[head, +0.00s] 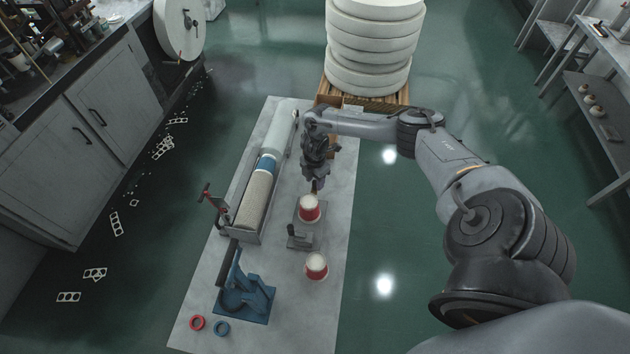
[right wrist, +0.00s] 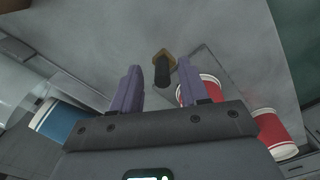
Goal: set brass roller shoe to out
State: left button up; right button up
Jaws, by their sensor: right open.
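The brass roller shoe (right wrist: 163,65), a small brass piece with a black grip, shows in the right wrist view between and a little beyond my finger tips. In the head view a small brass-coloured bit (head: 314,186) shows just under my right gripper (head: 313,178), beside the upper red and white cup (head: 310,209). My right gripper is open, with its two purple fingers apart on either side of the black grip. I cannot tell whether either finger touches it. My left gripper is not in view.
A second red and white cup (head: 316,266) stands nearer, with a small grey bracket (head: 299,238) between the cups. A long trough (head: 247,236) with a clear tube lies left. A blue fixture (head: 245,301) and two rings stand at the grey table's (head: 336,190) near end.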

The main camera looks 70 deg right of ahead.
notch_tip(320, 180, up, 10)
jog(key=shift+f+b, duration=0.25)
jog(key=shift+b, duration=0.25)
jog(key=shift+r, duration=0.2)
jog(key=shift+s, duration=0.1)
